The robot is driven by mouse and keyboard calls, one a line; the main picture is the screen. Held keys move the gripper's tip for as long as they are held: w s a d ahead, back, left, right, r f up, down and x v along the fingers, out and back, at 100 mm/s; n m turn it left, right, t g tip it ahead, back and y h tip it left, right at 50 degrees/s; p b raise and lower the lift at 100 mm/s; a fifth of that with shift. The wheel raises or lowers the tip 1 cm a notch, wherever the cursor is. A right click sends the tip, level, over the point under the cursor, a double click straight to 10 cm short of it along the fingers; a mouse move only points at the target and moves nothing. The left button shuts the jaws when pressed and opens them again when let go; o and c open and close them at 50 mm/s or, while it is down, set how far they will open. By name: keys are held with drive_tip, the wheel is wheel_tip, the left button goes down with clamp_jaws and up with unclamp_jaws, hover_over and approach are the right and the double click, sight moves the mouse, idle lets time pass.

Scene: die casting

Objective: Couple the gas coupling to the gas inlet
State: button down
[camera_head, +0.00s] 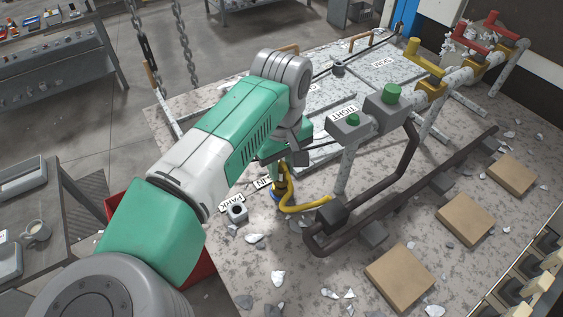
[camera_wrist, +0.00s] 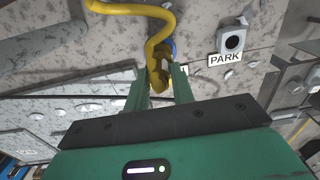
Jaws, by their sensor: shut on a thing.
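The yellow gas coupling (camera_head: 280,184) is on the end of a curved yellow hose (camera_head: 303,206). My gripper (camera_head: 284,165) points down from above and is shut on the coupling. In the wrist view the coupling (camera_wrist: 160,80) sits between the two green fingers (camera_wrist: 159,76). A blue part (camera_head: 275,195), apparently at the gas inlet, shows just below the coupling by the IN label (camera_head: 263,183). It also shows behind the coupling in the wrist view (camera_wrist: 173,49). The coupling hides most of the inlet, so I cannot tell whether they touch.
A grey PARK block (camera_head: 237,212) with an empty round hole stands left of the inlet. A dark pipe frame (camera_head: 375,207) and grey valve blocks with green knobs (camera_head: 392,94) stand to the right. Pale metal flakes (camera_head: 278,278) and tan blocks (camera_head: 400,277) lie on the table.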

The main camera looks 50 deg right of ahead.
sight(281, 165)
drive_tip(key=shift+f+b, duration=0.45)
drive_tip(key=shift+f, duration=0.55)
drive_tip(key=c, duration=1.1)
unclamp_jaws()
wheel_tip(281, 165, up, 8)
drive_tip(key=shift+f, duration=0.1)
